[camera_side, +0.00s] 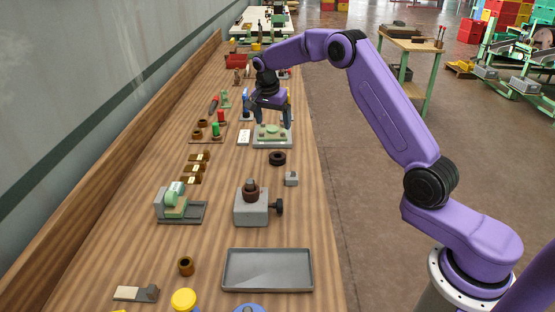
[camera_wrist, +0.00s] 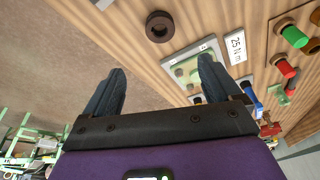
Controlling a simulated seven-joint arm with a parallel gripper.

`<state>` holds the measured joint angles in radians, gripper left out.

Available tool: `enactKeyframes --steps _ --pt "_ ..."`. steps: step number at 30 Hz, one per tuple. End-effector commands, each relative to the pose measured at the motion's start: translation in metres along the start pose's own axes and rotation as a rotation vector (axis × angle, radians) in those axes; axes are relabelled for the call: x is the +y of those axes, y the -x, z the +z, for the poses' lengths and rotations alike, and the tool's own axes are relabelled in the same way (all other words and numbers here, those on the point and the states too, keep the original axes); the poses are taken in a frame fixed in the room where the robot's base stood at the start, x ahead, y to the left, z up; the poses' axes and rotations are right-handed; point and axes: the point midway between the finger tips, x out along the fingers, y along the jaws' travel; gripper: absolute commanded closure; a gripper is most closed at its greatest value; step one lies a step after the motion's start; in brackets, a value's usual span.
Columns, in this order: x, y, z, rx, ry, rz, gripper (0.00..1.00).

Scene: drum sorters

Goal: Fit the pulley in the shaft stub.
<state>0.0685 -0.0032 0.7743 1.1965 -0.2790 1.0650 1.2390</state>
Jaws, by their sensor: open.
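A dark grooved ring, which looks like the pulley (camera_side: 277,158), lies flat on the bench; it also shows at the top of the wrist view (camera_wrist: 159,26). A grey vise-like block (camera_side: 251,208) with a side knob holds a brown round part with a dark upright tip (camera_side: 250,185), possibly the shaft stub. I cannot tell for certain. My gripper (camera_side: 268,115) is open and empty, above the grey plate with a green fixture (camera_side: 272,133), beyond the ring. In the wrist view its two fingers (camera_wrist: 162,68) are spread apart with nothing between them.
A small grey block (camera_side: 291,179) sits near the ring. An empty grey tray (camera_side: 268,270) is in front. A green machine part (camera_side: 176,201) and brass pieces (camera_side: 194,176) stand to the left. A white "25 Nm" card (camera_wrist: 236,47) lies beside the green fixture.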

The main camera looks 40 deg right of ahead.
Motion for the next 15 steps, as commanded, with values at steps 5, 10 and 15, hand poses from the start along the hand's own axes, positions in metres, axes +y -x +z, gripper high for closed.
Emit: enactKeyframes --steps 5,10,15 --pt "0.001 -0.036 0.001 -0.003 0.003 0.004 0.09" --pt "0.001 -0.067 0.001 -0.003 0.002 0.003 0.09" --pt "0.0 -0.092 0.001 -0.002 0.003 0.002 0.09"
